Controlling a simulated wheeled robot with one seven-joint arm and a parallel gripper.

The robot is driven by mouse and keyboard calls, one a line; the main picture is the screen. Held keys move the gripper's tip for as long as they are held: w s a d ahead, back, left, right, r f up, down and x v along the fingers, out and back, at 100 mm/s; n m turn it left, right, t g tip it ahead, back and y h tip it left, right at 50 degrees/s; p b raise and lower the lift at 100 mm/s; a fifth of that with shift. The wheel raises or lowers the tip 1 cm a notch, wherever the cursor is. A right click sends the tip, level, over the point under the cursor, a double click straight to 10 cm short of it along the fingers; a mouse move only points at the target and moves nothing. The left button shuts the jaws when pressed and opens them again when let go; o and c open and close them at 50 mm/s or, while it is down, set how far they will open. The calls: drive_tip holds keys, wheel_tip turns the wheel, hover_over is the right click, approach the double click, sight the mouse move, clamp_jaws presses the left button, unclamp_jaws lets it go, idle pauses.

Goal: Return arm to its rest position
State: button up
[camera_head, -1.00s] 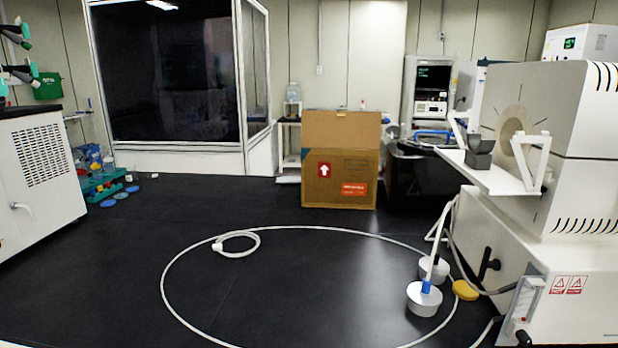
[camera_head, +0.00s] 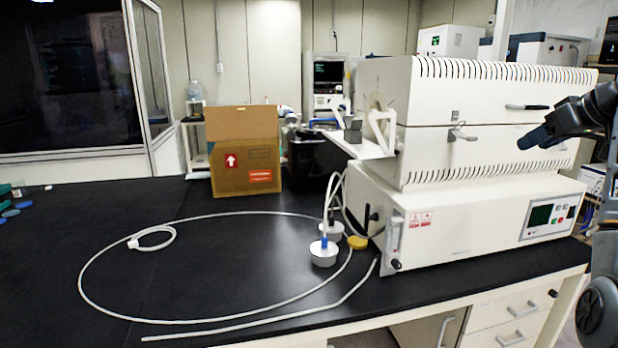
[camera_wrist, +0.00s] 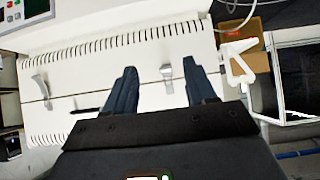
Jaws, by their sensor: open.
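My gripper shows at the right edge of the head view, where a dark part of my arm (camera_head: 575,118) is in front of the right end of the white furnace. In the wrist view my gripper (camera_wrist: 160,82) is open, its two dark fingers apart with nothing between them. The white furnace (camera_wrist: 130,60) lies beyond the fingers, and its latches and vent slots show. In the head view the furnace (camera_head: 460,165) stands on the black bench, with its lid down. The fingertips look apart from the furnace, though the exact gap is hard to tell.
A cardboard box (camera_head: 244,165) stands open at the back of the black bench (camera_head: 200,260). A white hose loop and silver round canisters (camera_head: 324,252) lie left of the furnace. A white bracket (camera_head: 382,130) sticks out at its left end. The bench front is mostly clear.

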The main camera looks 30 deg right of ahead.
drive_tip(key=w+a+f+m, duration=0.1)
drive_tip(key=w+a+f, duration=0.2)
drive_tip(key=a+f, duration=0.5)
drive_tip(key=w+a+f, duration=0.2)
drive_tip(key=a+f, duration=0.2)
drive_tip(key=f, duration=0.9)
drive_tip(key=s+a+f+t, duration=0.1)
drive_tip(key=s+a+f, duration=0.2)
drive_tip(key=a+f, duration=0.5)
drive_tip(key=s+a+f, duration=0.3)
drive_tip(key=a+f, duration=0.3)
drive_tip(key=a, duration=0.4)
drive_tip(key=s+a+f+n+t, duration=0.1)
drive_tip(key=s+a+f+t, duration=0.1)
drive_tip(key=s+a, duration=1.25)
drive_tip(key=s+a+r+n+t+y, duration=0.1)
drive_tip(key=s+a+r, duration=0.2)
drive_tip(key=s+r, duration=0.2)
drive_tip(key=s+a+r+n+t+y, duration=0.1)
drive_tip(key=s+a+r, duration=0.3)
drive_tip(key=s, duration=0.7)
drive_tip(key=shift+s+a+r+n+y, duration=0.25)
drive_tip(key=shift+r+n+y, duration=0.15)
drive_tip(key=shift+r+n, duration=0.3)
